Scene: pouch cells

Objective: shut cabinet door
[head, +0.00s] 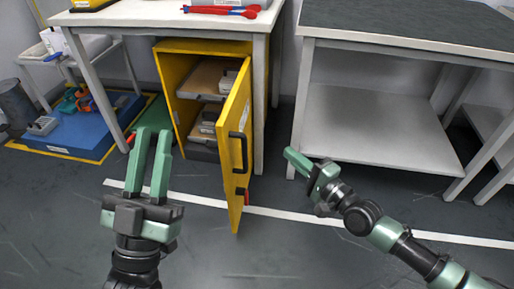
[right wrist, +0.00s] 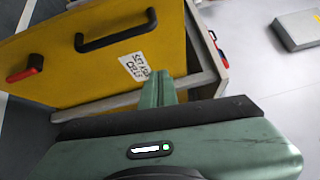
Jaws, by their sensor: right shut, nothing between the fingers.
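The yellow cabinet (head: 178,75) stands under the left white table, with its door (head: 232,165) swung wide open toward me. The door carries a black handle (head: 238,150) and a red-and-black latch (head: 245,196). In the right wrist view the door (right wrist: 60,45) fills the upper left, with its handle (right wrist: 115,32) and latch (right wrist: 24,70). My right gripper (head: 290,155) is shut and empty, to the right of the door and apart from it in the head view. My left gripper (head: 154,132) is open and empty, left of the door and in front of the cabinet.
Grey boxes sit on the cabinet shelves (head: 208,82). A blue platform (head: 75,125) with tools lies at the left. A table with a lower shelf (head: 365,125) stands at the right. The floor (head: 290,245) in front is clear apart from a white line.

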